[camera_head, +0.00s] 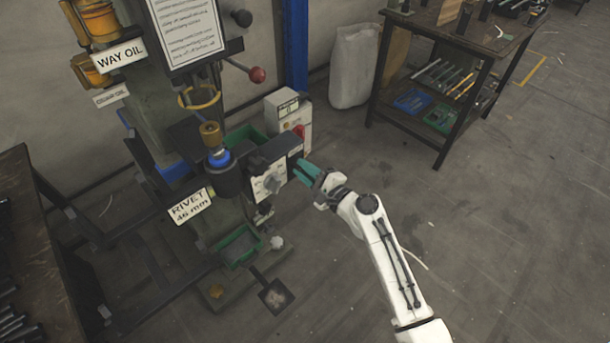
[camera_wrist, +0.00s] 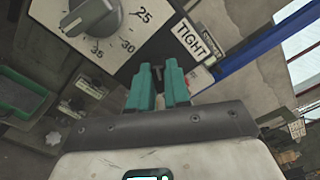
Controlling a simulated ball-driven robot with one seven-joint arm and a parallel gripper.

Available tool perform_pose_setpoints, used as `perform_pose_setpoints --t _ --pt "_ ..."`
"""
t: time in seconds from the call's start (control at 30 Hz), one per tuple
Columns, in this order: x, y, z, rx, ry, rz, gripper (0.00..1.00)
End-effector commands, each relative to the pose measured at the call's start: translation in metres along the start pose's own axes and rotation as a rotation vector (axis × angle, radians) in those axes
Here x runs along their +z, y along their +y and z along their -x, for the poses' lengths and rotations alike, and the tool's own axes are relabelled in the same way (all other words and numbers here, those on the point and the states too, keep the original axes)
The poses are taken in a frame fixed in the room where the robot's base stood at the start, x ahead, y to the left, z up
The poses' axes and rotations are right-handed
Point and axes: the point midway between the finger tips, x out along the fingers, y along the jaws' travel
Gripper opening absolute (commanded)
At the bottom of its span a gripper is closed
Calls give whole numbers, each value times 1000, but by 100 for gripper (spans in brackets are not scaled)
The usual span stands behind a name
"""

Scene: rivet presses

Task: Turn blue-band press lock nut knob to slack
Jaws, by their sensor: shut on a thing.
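The blue-band press stands at left in the head view, with its blue band (camera_head: 219,158) below a brass cup. Its dial box (camera_head: 267,179) faces right. My gripper (camera_head: 304,170) is at the right end of this box, its teal fingers close together. In the wrist view my gripper (camera_wrist: 158,80) is shut below a white TIGHT label (camera_wrist: 187,40). The fingers hide what they hold; by its place it is the lock nut knob. A grey dial knob (camera_wrist: 92,17) with numbers 25, 30 and 35 is up and left of the fingers, apart from them.
A green bin (camera_head: 240,246) sits low on the press. A grey box with a red switch (camera_head: 299,131) stands behind the dial box. A dark bench (camera_head: 40,245) is at left, and a shelf table (camera_head: 460,66) at upper right. The floor at right is open.

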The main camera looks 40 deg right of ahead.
Motion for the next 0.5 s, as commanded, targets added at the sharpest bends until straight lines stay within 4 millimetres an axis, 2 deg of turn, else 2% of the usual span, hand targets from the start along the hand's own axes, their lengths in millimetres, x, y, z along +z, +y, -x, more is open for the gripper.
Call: perform_pose_setpoints --t 0.2,0.5 --pt "-2 5 0 0 -2 194 0" --pt "-1 4 0 1 -1 397 0"
